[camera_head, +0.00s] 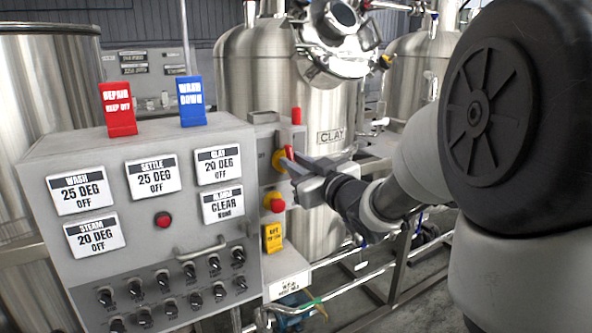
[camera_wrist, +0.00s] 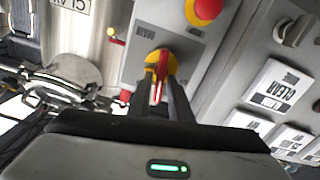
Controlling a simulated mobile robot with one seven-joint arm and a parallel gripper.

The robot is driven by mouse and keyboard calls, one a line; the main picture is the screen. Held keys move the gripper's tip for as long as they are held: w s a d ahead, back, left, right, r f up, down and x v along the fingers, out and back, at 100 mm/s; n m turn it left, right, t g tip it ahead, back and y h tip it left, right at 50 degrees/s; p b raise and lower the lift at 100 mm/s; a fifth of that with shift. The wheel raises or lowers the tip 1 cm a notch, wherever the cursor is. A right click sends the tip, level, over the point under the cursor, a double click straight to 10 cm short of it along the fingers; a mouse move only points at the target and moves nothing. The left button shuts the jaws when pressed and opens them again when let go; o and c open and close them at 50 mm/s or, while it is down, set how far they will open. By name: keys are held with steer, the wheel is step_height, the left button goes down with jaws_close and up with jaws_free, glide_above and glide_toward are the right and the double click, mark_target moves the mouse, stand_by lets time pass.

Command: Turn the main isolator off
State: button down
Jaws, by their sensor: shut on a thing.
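The main isolator (camera_head: 279,160) is a red handle on a yellow round base, on the narrow side face of the grey control cabinet. In the wrist view the isolator (camera_wrist: 160,64) sits on a grey plate with small lettering that reads upside down. My gripper (camera_head: 291,163) reaches it from the right, and in the wrist view my gripper (camera_wrist: 160,95) has its two dark fingers closed on either side of the red handle. The handle looks close to upright in the head view. Its far part is partly hidden by the fingers.
A red emergency button on yellow (camera_head: 273,201) sits just below the isolator, with a yellow tag (camera_head: 273,237) under it. The control cabinet (camera_head: 140,240) has displays, knobs and a handle. Red (camera_head: 118,109) and blue (camera_head: 191,101) signs stand on top. A steel tank (camera_head: 300,115) stands behind.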

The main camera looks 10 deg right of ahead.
steer(key=shift+s+a+f+n+b, duration=0.15)
steer(key=shift+n+b, duration=1.05)
steer(key=shift+n, duration=1.4)
steer(key=shift+w+a+f+n+b, duration=0.1)
steer(key=shift+a+f+n+b, duration=0.15)
steer(key=shift+n+b, duration=1.7)
steer(key=shift+s+a+f+n+b, duration=0.15)
steer(key=shift+n+b, duration=0.35)
steer(key=shift+n, duration=2.75)
steer(key=c, duration=1.8)
jaws_free()
steer(key=shift+w, duration=0.1)
steer(key=shift+f, duration=0.1)
